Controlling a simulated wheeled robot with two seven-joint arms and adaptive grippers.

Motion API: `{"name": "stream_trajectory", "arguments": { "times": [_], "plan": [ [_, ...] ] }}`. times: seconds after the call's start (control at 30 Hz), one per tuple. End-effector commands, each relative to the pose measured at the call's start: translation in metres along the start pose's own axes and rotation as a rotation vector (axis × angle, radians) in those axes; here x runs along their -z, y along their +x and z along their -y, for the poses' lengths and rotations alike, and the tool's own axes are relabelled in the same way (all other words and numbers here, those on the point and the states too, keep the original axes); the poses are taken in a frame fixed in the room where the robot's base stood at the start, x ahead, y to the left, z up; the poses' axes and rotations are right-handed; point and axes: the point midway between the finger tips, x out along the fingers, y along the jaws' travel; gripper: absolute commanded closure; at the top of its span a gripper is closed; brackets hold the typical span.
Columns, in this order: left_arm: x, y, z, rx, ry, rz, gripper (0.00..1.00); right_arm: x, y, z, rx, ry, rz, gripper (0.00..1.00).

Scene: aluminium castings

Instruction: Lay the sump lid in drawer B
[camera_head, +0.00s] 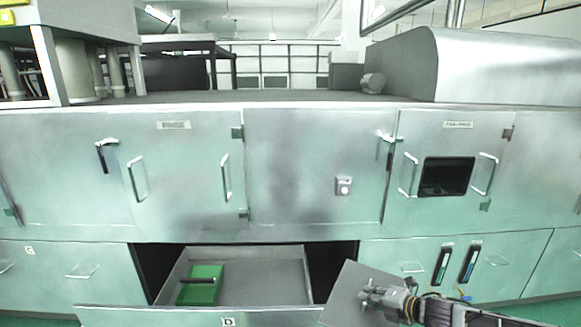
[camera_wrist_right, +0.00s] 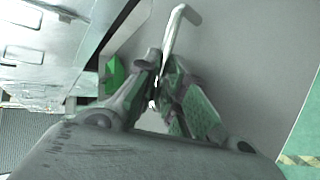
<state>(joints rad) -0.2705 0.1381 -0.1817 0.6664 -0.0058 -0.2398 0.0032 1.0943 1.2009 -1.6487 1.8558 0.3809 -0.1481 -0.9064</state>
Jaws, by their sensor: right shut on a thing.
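A flat grey plate, which I take to be the sump lid (camera_head: 346,282), is tilted at the right front corner of an open drawer (camera_head: 285,258). My right gripper (camera_head: 372,295) is at the lid's face, shut on what looks like its bent bar handle. In the right wrist view the fingers (camera_wrist_right: 158,92) close at the handle (camera_wrist_right: 184,28), with the broad grey lid (camera_wrist_right: 245,60) behind. The drawer's front label (camera_head: 228,322) looks like a D, but is too small to be sure. My left gripper is not in view.
A green block (camera_head: 203,284) with a dark bar lies at the drawer's left; the drawer floor to its right is bare. Closed cabinet doors (camera_head: 315,170) with handles stand above. A closed drawer (camera_head: 75,268) is at left, another (camera_head: 415,265) at right.

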Motion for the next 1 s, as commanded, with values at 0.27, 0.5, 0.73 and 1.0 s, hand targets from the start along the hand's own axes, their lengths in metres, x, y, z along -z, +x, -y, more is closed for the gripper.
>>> {"name": "stream_trajectory", "arguments": {
  "times": [0.27, 0.5, 0.73, 1.0],
  "plan": [
    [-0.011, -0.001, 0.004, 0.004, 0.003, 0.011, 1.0, 0.0, -0.003, -0.001, 0.0, 0.011, 0.017, 1.0],
    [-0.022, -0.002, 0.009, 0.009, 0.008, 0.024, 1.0, -0.001, -0.006, 0.001, 0.005, 0.02, 0.033, 1.0],
    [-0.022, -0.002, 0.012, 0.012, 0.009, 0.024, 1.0, -0.001, -0.009, 0.004, 0.01, 0.03, 0.048, 1.0],
    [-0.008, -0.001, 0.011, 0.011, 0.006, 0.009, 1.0, -0.002, -0.012, 0.006, 0.015, 0.04, 0.068, 1.0]
  ]
}}
